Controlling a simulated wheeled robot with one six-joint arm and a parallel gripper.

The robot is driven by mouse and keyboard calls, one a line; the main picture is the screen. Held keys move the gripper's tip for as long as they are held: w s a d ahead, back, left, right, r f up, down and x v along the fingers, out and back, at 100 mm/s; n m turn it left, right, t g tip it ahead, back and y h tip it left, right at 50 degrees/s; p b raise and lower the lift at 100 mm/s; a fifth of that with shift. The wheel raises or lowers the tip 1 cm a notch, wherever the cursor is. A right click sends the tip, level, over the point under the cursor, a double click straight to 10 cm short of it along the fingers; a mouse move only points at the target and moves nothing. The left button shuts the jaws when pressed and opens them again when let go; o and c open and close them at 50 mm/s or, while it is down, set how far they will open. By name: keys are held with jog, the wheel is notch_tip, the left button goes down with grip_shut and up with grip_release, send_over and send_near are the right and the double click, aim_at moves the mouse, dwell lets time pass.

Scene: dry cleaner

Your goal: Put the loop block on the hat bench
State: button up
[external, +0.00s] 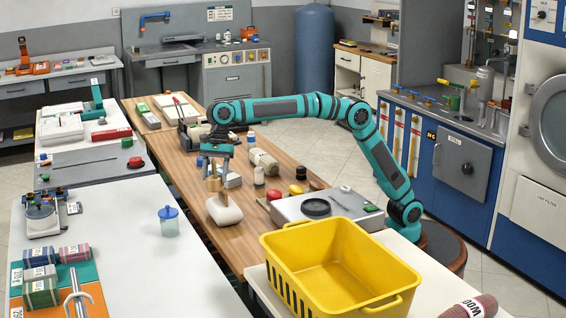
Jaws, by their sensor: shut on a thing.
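My gripper (215,160) points down over the wooden-topped table (178,153), left of the picture's middle. It is shut on a small tan wooden piece (214,184), which is small and partly covered by the fingers. I take this piece for the loop block, but its shape is not clear. A cream rounded block (224,211) shows just below it; I cannot tell whether the two touch. No bench carries a readable hat label, so I cannot tell for sure which surface is the hat bench.
A yellow basket (335,262) stands at the front. A grey device (318,207), a red-lidded item (273,195) and a rolled cloth (264,163) are right of my gripper. A blue-lidded jar (169,221) stands on the white table (130,270), which has free room around it.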

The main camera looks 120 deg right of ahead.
jog(key=s+d+m, duration=0.1)
jog(key=s+d, duration=0.2)
jog(key=d, duration=1)
jog(key=s+d, duration=0.2)
jog(key=d, duration=1.2)
jog(key=s+d+m, duration=0.1)
jog(key=s+d, duration=0.2)
jog(key=d, duration=1)
jog(key=s+d+m+t+h, duration=0.1)
jog(key=s+d, duration=0.9)
jog(key=d, duration=0.4)
jog(key=s+d+m, duration=0.1)
jog(key=s+d, duration=0.9)
jog(key=d, duration=0.4)
jog(key=shift+f, duration=7.45)
jog(key=shift+f, duration=0.15)
jog(key=o, duration=1)
